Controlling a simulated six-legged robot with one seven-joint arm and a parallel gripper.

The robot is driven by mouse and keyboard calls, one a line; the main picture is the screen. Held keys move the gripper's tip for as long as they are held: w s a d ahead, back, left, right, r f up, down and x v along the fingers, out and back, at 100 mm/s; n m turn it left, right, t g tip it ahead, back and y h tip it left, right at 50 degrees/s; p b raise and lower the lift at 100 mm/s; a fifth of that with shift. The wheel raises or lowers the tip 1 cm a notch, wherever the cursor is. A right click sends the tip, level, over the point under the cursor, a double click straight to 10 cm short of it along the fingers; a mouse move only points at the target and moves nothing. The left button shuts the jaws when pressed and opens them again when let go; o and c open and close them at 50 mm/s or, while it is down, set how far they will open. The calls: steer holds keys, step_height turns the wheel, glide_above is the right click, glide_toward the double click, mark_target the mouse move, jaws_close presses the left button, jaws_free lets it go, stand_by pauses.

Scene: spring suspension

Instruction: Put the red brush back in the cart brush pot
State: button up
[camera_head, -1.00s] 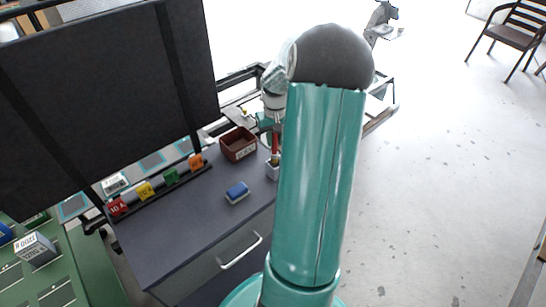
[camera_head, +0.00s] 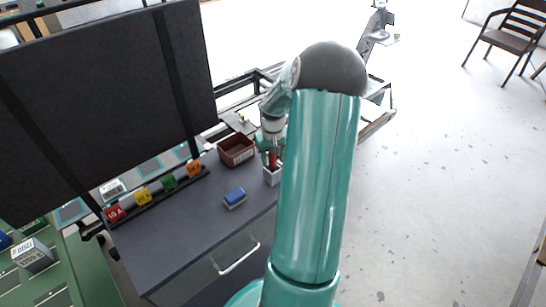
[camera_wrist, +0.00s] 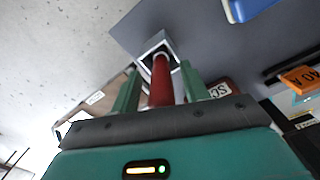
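The red brush (camera_wrist: 161,82) stands in the pale square brush pot (camera_wrist: 154,44) in the wrist view, its lower end inside the pot's opening. In the head view the red brush (camera_head: 272,160) shows just above the pot (camera_head: 271,177) at the cart's far right corner, partly beside my arm. My gripper (camera_wrist: 160,88) has its two green fingers on either side of the brush, with a visible gap on each side. In the head view my gripper (camera_head: 270,147) is right above the pot.
The dark cart top (camera_head: 190,225) holds a brown-red bin (camera_head: 236,150) beside the pot, a blue block (camera_head: 235,197), and a rack of coloured labelled blocks (camera_head: 155,193). A large black panel (camera_head: 100,100) stands behind. Open floor (camera_head: 430,200) lies to the right.

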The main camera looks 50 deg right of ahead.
step_height(320, 180, up, 12)
steer(key=shift+w+a+r, duration=0.1)
steer(key=shift+r, duration=0.1)
stand_by(0.5)
steer(key=w+a+r+n+t+h, duration=0.15)
steer(key=a+r, duration=0.45)
steer(key=a, duration=0.6)
steer(key=w+a+r+n+h, duration=0.1)
steer(key=a+r+n, duration=0.1)
steer(key=a+r, duration=0.65)
steer(key=s+a+n+t+y, duration=0.1)
steer(key=s+a, duration=0.4)
steer(key=a, duration=0.5)
steer(key=s+a+n+t+y, duration=0.1)
steer(key=s+a, duration=0.4)
steer(key=a, duration=0.5)
steer(key=shift+a+f+n+t, duration=0.15)
steer(key=shift+a+n+t, duration=0.15)
steer(key=shift+n+t, duration=0.6)
steer(key=shift+y, duration=0.25)
